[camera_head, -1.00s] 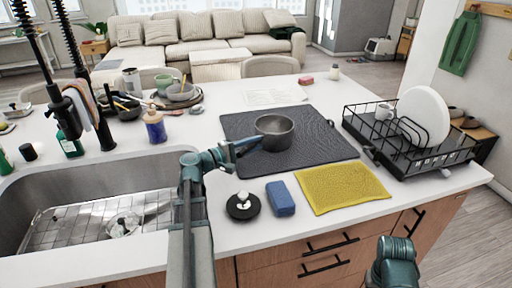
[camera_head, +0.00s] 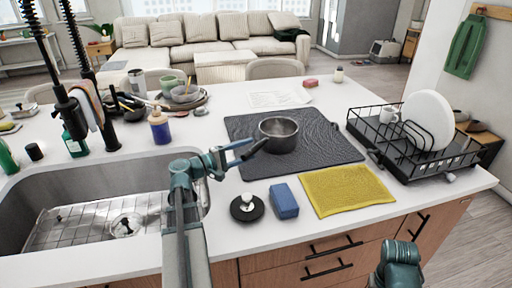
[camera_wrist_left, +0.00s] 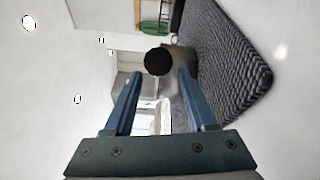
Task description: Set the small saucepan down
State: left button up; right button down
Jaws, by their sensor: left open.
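The small saucepan (camera_head: 279,136), dark grey metal, stands upright on the dark ribbed mat (camera_head: 320,152). Its black handle (camera_head: 254,149) points toward my left gripper (camera_head: 238,153). That gripper is open and empty, with its fingers just short of the handle. In the left wrist view the handle's round black end (camera_wrist_left: 158,61) is ahead of the gap between the two blue fingers (camera_wrist_left: 155,90), and it hides part of the pan behind it. A teal part of my right arm shows at the bottom right of the head view, but its fingertips do not show.
A dish rack (camera_head: 425,160) with a white plate stands at right. The sink (camera_head: 100,205) is at left, with a blue bottle (camera_head: 160,128) behind it.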

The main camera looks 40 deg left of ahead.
pick_arm(q)
jog(key=v, duration=0.7)
jog(key=shift+s+a, duration=0.1)
jog(key=shift+s, duration=0.15)
